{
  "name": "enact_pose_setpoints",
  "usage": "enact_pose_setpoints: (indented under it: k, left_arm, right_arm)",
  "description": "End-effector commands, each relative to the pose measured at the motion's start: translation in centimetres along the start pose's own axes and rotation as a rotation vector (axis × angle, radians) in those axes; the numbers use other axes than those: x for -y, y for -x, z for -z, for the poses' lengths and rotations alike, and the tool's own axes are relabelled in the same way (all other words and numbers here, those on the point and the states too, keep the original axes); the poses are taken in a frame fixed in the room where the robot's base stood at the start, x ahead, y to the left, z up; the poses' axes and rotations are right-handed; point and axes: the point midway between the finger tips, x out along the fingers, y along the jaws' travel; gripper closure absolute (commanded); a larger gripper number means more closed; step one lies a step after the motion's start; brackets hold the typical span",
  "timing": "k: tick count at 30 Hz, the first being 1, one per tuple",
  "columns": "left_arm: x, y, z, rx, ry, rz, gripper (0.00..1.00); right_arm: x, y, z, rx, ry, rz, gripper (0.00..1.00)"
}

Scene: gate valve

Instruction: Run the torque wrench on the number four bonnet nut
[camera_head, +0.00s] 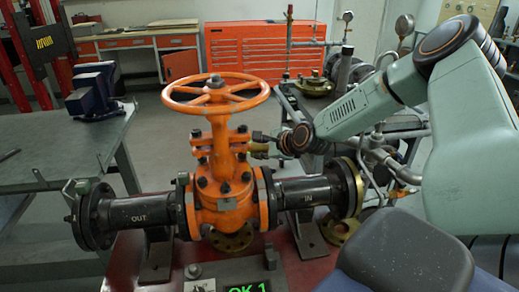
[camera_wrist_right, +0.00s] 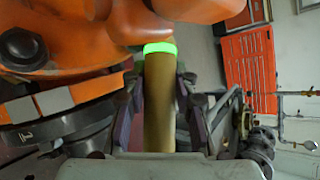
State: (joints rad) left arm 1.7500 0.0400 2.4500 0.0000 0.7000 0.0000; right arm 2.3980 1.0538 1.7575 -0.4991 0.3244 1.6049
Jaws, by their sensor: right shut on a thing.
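The orange gate valve (camera_head: 222,150), with its handwheel on top, stands upright between two black pipe lengths marked OUT and IN. Dark bonnet nuts (camera_head: 225,187) show around its orange flange; I cannot read which is number four. My right gripper (camera_head: 264,141) comes in from the right, beside the upper valve body. In the right wrist view my right gripper (camera_wrist_right: 160,108) is shut around a tan cylindrical handle (camera_wrist_right: 159,105) with a glowing green ring, seemingly the torque wrench. The wrench's far end is hidden behind orange valve parts. My left gripper is out of view.
A dark display (camera_head: 249,288) reads "OK 1" in green at the bottom edge. A grey bench (camera_head: 60,150) with a blue vise (camera_head: 98,92) stands left. A pipe-laden table is behind right. An orange tool cabinet (camera_head: 258,52) stands at the back.

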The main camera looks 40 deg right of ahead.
Motion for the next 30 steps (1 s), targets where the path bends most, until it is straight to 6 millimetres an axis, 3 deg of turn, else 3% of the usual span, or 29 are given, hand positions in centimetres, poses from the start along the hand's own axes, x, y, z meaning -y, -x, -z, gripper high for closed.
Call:
enact_pose_setpoints:
  k: [30]
  left_arm:
    - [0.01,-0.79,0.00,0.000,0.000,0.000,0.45]
  right_arm:
    - [-0.16,-0.20,0.11,0.001,0.002,0.002,1.00]
